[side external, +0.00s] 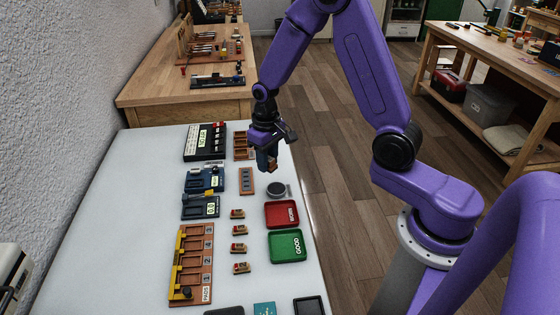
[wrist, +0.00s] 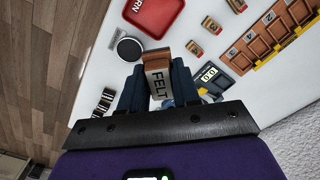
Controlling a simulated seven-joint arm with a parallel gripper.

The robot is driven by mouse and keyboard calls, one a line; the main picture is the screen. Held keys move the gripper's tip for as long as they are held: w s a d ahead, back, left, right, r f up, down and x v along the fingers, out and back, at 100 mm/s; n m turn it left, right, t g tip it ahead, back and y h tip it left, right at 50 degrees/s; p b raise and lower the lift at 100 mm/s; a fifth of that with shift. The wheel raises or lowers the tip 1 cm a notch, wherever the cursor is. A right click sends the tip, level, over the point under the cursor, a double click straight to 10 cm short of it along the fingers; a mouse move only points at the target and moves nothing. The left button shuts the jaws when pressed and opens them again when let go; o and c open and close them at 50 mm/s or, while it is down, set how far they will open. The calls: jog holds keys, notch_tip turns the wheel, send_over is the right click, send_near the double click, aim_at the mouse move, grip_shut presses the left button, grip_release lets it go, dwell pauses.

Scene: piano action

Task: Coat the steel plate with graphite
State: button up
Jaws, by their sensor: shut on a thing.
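My gripper (side external: 268,158) is shut on a brown-topped block marked FELT (wrist: 157,80), held between its two dark fingers. In the side external view the block (side external: 272,168) hangs above the far part of the white table. A round dark-rimmed disc or dish with a grey face (side external: 276,189) lies on the table just nearer than the block. It also shows in the wrist view (wrist: 130,48), up and left of the block, apart from it. I cannot tell whether this is the steel plate or holds the graphite. No other piece is clearly the steel plate.
A red tray (side external: 282,214) and a green GOOD tray (side external: 287,246) lie nearer. Several small blocks (side external: 239,230) stand in a row beside a numbered rack (side external: 191,264). A gauge with a display (side external: 201,207) and a black case (side external: 204,142) are at left.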

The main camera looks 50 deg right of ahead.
send_over(247, 193)
notch_tip(247, 193, down, 8)
jog(key=shift+w+d+f, duration=0.1)
jog(key=shift+f, duration=1.45)
jog(key=shift+d+f, duration=0.1)
jog(key=shift+f, duration=1.4)
notch_tip(247, 193, down, 2)
jog(key=shift+w+d+f, duration=0.1)
jog(key=shift+w+f, duration=0.05)
jog(key=shift+f, duration=0.1)
jog(key=shift+w+d+r, duration=0.3)
jog(key=shift+w+r, duration=0.05)
grip_shut()
jog(key=shift+w+d+f, duration=0.15)
jog(key=shift+w+d, duration=0.5)
jog(key=shift+d, duration=0.05)
jog(key=shift+w+d+f, duration=0.15)
jog(key=shift+w+d, duration=0.5)
jog(key=shift+w+d+r, duration=0.15)
jog(key=shift+w+d, duration=2.4)
jog(key=shift+d, duration=0.05)
jog(key=shift+s+a, duration=4.4)
jog(key=shift+a, duration=0.05)
notch_tip(247, 193, up, 8)
jog(key=shift+d, duration=0.1)
